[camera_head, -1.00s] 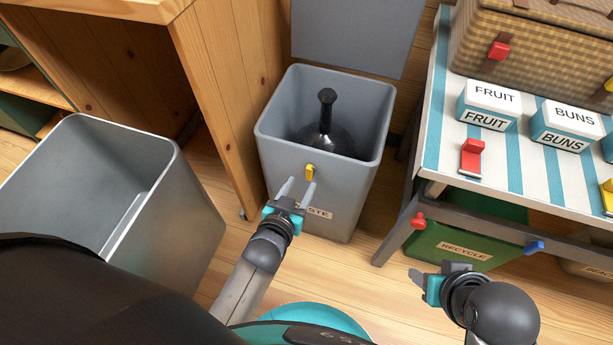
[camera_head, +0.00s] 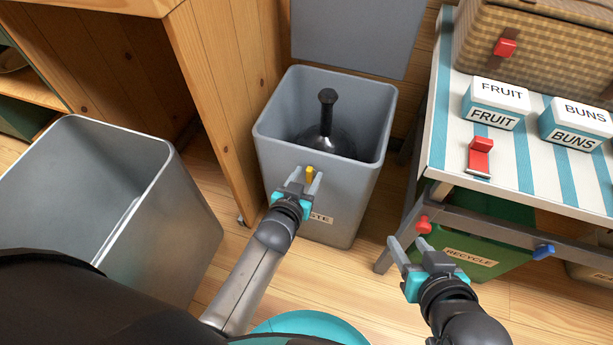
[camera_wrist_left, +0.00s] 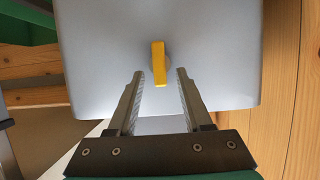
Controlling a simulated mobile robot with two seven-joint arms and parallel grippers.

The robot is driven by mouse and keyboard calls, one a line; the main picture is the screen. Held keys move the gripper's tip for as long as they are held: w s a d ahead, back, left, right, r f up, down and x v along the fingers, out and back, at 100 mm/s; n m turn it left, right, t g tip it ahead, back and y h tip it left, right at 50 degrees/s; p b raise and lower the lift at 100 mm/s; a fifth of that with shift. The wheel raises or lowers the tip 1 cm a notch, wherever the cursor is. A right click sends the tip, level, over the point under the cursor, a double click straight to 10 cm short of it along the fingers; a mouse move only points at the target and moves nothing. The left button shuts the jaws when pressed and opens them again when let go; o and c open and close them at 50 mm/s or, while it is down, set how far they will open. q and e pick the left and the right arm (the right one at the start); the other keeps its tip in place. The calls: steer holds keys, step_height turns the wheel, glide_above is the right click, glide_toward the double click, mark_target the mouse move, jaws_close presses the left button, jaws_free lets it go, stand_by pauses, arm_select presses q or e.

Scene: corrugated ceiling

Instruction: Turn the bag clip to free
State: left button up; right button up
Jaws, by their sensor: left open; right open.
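The bag clip is a small yellow lever (camera_head: 310,173) on the front wall of the grey waste bin (camera_head: 340,220). My left gripper (camera_head: 304,179) is open at the bin's front, with a finger on either side of the clip. In the left wrist view the left gripper's fingertips (camera_wrist_left: 160,72) flank the clip's lower part with gaps on both sides. My right gripper (camera_head: 408,243) is open and empty, in front of the striped table (camera_head: 438,150).
A black bottle-like object (camera_head: 327,120) stands in the waste bin. An open grey bin (camera_head: 165,225) is at left. On the table are FRUIT (camera_head: 495,105) and BUNS (camera_head: 575,125) boxes, a red switch (camera_head: 480,155) and a wicker basket (camera_head: 530,50). A green RECYCLE bin (camera_head: 470,258) is underneath.

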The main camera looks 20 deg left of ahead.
arm_select(q)
steer(key=shift+c, duration=0.2)
jaws_close()
stand_by(0.5)
